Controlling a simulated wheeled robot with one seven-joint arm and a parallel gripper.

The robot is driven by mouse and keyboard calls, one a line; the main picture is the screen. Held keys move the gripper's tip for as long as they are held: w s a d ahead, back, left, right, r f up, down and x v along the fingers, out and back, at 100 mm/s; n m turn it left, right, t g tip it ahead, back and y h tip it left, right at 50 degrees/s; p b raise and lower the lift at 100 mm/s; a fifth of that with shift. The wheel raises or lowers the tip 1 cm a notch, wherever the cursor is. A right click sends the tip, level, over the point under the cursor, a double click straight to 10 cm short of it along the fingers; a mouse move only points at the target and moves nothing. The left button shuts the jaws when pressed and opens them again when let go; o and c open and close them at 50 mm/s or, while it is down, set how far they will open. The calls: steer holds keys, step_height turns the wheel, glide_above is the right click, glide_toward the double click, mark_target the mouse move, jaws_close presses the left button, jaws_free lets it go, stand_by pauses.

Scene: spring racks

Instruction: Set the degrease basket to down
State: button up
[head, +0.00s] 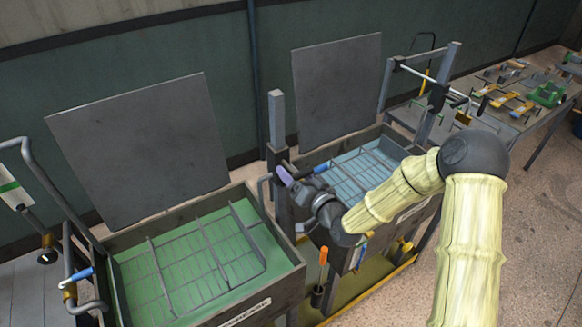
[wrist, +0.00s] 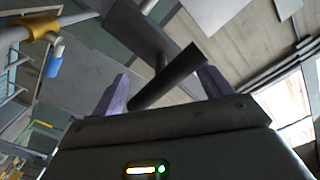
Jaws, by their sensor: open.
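Two open tanks hold wire baskets; the labels are too small to read, so I cannot tell which is degrease. One basket (head: 200,262) sits at the green liquid in the left tank. The other basket (head: 352,170) sits at the blue liquid in the right tank. My gripper (head: 289,174) is at the post (head: 277,120) by the right tank's left side, close to a blue-ended lever (head: 292,167). In the wrist view, my gripper (wrist: 163,90) has its purple fingers apart, with a dark bar (wrist: 168,78) between them. Contact is unclear.
Raised grey lids (head: 140,150) stand behind the tanks. Another blue-gripped handle (head: 83,274) is at the left tank's left side. A second post (head: 440,85) stands at the right tank. A table with parts (head: 530,95) is at the far right.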

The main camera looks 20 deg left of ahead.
steer(key=shift+x, duration=1.45)
steer(key=c, duration=1.3)
step_height(320, 180, down, 17)
steer(key=b, duration=1.5)
steer(key=shift+d+b, duration=0.1)
steer(key=shift+b, duration=0.25)
steer(key=shift+s, duration=0.1)
steer(key=o, duration=1.3)
steer(key=shift+d, duration=0.1)
